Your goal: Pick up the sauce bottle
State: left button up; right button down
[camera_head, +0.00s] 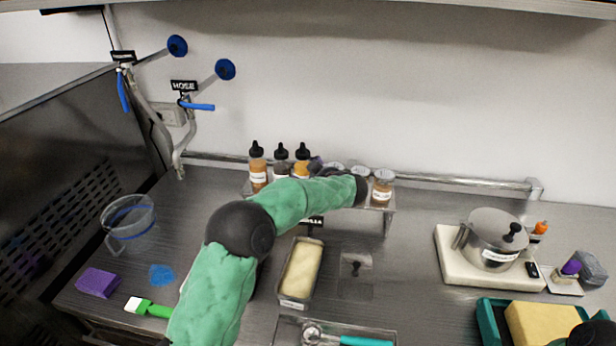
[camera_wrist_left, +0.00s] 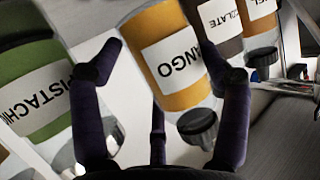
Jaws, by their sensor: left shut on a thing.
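Several sauce bottles with black nozzle caps stand on the raised rack at the back of the counter. A green PISTACHIO bottle (camera_wrist_left: 35,85) is at one side, and a brown CHOCOLATE bottle (camera_wrist_left: 222,25) at the other. My green left arm hides part of the rack. My right gripper is not visible.
Lidded jars (camera_head: 381,187) share the rack. A loaf-shaped pan (camera_head: 300,272) stands in front of it. A clear jug (camera_head: 128,222) and purple sponge (camera_head: 97,282) are at left; a metal pot (camera_head: 490,238) is at right.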

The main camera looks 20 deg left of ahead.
aim_at(301, 159)
pick_arm(q)
jog(key=s+r, duration=0.1)
jog(key=r, duration=0.1)
jog(key=s+d+r, duration=0.1)
jog(key=s+r, duration=0.1)
jog(key=r, duration=0.1)
jog(key=s+r+p, duration=0.1)
jog(key=r, duration=0.2)
jog(key=shift+s+d, duration=0.35)
jog(key=shift+d, duration=0.05)
jog(key=s+d+r, duration=0.3)
jog(key=s+r, duration=0.1)
jog(key=s, duration=0.4)
jog(key=shift+s+p, duration=0.25)
jog(key=shift+p, duration=0.05)
jog(key=shift+d, duration=0.1)
jog(key=o, duration=0.5)
jog(key=c, duration=0.5)
jog(key=shift+f, duration=0.1)
jog(key=shift+c, duration=0.2)
